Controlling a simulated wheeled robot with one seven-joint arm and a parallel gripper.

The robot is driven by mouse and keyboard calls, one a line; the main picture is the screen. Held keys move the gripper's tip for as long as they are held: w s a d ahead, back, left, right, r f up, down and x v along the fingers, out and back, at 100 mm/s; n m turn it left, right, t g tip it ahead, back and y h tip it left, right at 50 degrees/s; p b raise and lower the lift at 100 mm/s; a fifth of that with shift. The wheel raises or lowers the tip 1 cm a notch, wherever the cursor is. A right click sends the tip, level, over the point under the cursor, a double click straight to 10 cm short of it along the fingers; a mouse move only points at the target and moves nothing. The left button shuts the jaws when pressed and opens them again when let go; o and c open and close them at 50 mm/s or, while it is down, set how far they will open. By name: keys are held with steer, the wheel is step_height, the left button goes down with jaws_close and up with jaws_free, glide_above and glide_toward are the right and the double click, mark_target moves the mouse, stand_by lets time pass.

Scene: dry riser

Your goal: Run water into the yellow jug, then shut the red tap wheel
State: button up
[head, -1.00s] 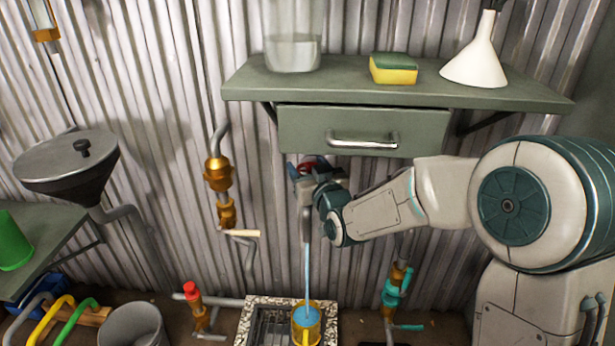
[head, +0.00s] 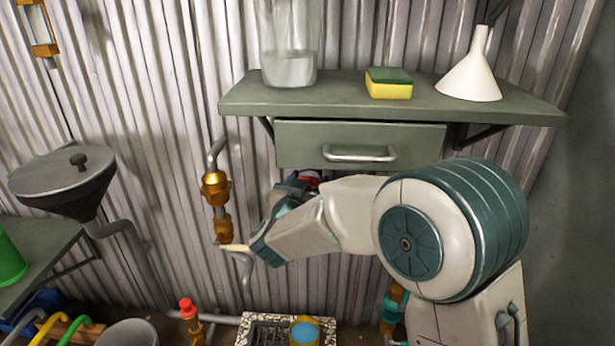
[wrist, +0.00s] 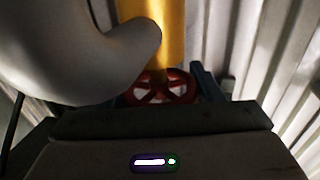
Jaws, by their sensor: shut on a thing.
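The red tap wheel (wrist: 160,88) shows in the wrist view below a yellow pipe (wrist: 165,30). A small red part of it shows in the head view (head: 309,175) under the drawer. My gripper (head: 297,184) is shut on the wheel, its fingers partly hidden by my arm. The yellow jug (head: 304,332) stands upright on the drain grate, cut by the lower picture edge, with blue water inside. No stream shows between my arm and the jug. The tap's spout is hidden behind my arm.
Above is a shelf (head: 420,108) with a glass jar (head: 290,55), sponge (head: 389,83) and white funnel (head: 474,68). A drawer (head: 400,137) hangs close above my gripper. A brass pipe valve (head: 215,189) is to the left. A red-capped valve (head: 187,308) stands left of the drain (head: 325,325).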

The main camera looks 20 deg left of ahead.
steer(key=shift+m+h+p, duration=0.3)
steer(key=shift+m+h, duration=0.2)
steer(key=shift+h, duration=0.3)
steer(key=o, duration=1)
steer(key=s+p, duration=0.1)
steer(key=s, duration=0.3)
steer(key=s+p, duration=0.1)
steer(key=s, duration=0.4)
steer(key=s+a+p, duration=0.1)
steer(key=s, duration=0.3)
steer(key=shift+s+a, duration=0.1)
steer(key=shift+s, duration=0.3)
